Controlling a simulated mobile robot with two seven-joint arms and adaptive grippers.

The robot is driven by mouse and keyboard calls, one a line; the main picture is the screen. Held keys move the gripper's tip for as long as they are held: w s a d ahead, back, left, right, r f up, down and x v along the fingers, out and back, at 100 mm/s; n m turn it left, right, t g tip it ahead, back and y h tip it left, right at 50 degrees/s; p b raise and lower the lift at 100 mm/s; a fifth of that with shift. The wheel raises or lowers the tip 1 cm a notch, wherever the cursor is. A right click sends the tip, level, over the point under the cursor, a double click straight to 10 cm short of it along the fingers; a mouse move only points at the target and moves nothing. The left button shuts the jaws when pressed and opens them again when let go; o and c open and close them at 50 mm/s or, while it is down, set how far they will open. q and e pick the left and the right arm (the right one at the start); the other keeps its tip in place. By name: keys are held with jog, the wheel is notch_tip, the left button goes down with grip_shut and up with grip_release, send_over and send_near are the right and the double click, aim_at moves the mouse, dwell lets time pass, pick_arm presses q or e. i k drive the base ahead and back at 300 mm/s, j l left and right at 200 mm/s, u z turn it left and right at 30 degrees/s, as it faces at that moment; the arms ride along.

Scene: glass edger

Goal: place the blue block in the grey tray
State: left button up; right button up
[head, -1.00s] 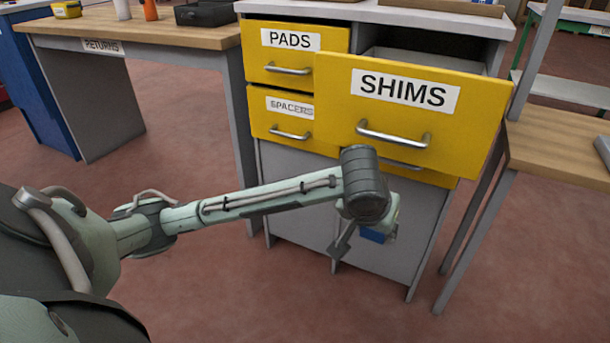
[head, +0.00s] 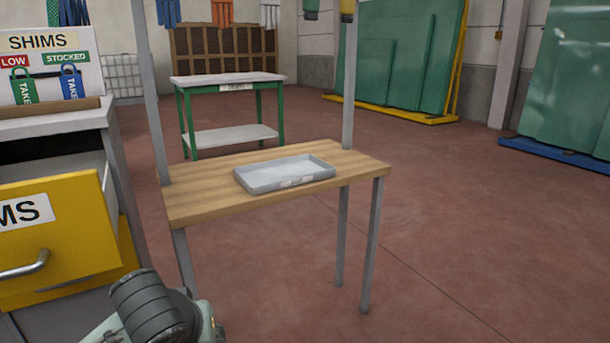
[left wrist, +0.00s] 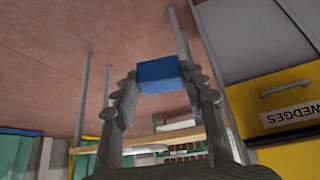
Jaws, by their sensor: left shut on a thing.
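The grey tray (head: 285,174) lies on a wooden-topped table in the middle of the head view, and its visible inside is empty. The blue block (left wrist: 158,74) shows in the left wrist view between the fingertips of my left gripper (left wrist: 159,86), which is shut on it. In the head view only part of my left arm shows at the bottom left, short of the table; the gripper and block are out of that view. My right gripper is in neither view.
The yellow SHIMS drawer (head: 60,235) stands open at the left, close to my left arm. The wooden table (head: 215,192) has grey uprights at its back corners and bare wood around the tray. A green-legged bench (head: 228,82) stands behind. Open floor lies to the right.

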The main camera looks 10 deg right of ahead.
aim_at(276, 177)
jog(key=i+l+z, duration=0.1)
jog(key=l, duration=0.3)
jog(key=i+l+z, duration=0.1)
jog(key=l, duration=0.25)
jog(key=i+l+z, duration=0.1)
jog(key=l, duration=0.3)
jog(key=i+l, duration=0.25)
jog(key=i+l+z, duration=0.15)
jog(key=l, duration=0.3)
